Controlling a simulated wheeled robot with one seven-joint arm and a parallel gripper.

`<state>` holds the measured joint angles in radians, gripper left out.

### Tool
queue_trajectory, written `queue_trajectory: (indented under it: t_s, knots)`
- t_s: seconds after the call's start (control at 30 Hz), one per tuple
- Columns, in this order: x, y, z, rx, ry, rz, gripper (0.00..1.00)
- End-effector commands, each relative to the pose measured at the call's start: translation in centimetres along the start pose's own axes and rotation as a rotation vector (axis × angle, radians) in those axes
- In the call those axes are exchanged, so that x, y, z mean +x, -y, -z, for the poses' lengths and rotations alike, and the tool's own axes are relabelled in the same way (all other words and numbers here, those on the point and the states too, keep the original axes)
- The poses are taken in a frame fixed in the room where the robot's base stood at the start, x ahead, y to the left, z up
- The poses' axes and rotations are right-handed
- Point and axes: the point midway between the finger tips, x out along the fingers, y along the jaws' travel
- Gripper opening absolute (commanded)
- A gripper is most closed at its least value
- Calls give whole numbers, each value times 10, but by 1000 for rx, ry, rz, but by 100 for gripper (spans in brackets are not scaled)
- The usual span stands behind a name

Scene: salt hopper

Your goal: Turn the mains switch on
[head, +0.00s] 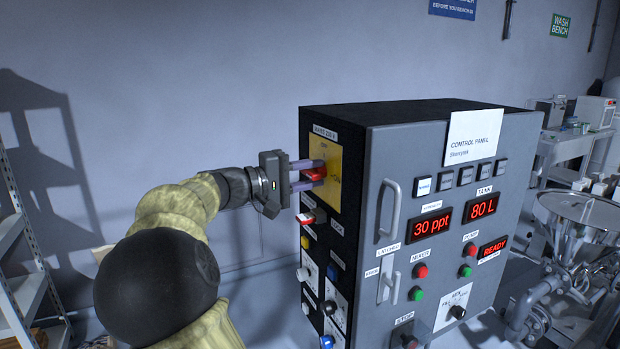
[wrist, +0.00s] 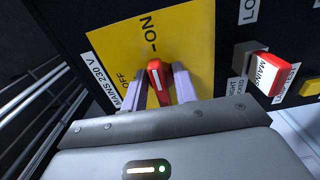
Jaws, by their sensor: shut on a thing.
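The mains switch (head: 315,174) is a red handle on a yellow plate (head: 329,155) on the cabinet's dark side face. In the wrist view the red handle (wrist: 155,74) points at the ON mark, with its white line along it. The OFF label is to its left on the yellow plate (wrist: 188,40), beside the "MAINS 230 V" label. My gripper (head: 320,174) is shut on the handle, one finger on each side. Its fingers also show around the handle in the wrist view (wrist: 160,80). The fingers partly hide the handle's base.
A red-and-white tagged part (wrist: 278,74) juts out beside the plate; it sits below the switch in the head view (head: 306,218). The cabinet front (head: 390,140) has a handle, buttons and lit displays. A shelf rack (head: 22,240) stands far left.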

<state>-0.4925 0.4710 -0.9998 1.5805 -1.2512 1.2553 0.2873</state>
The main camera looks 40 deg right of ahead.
Motion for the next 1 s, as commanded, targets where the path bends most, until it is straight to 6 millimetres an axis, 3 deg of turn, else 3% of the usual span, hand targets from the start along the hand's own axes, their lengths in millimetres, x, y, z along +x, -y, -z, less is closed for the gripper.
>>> queue_trajectory:
  t_s: [0.17,0.2,0.23,0.67,1.0]
  knots:
    - [0,1,0,-1,1,3,6]
    - [0,1,0,-1,1,3,31]
    - [0,1,0,-1,1,3,35]
    - [-9,1,0,-1,-1,1,35]
    - [-68,2,1,-1,-4,1,35]
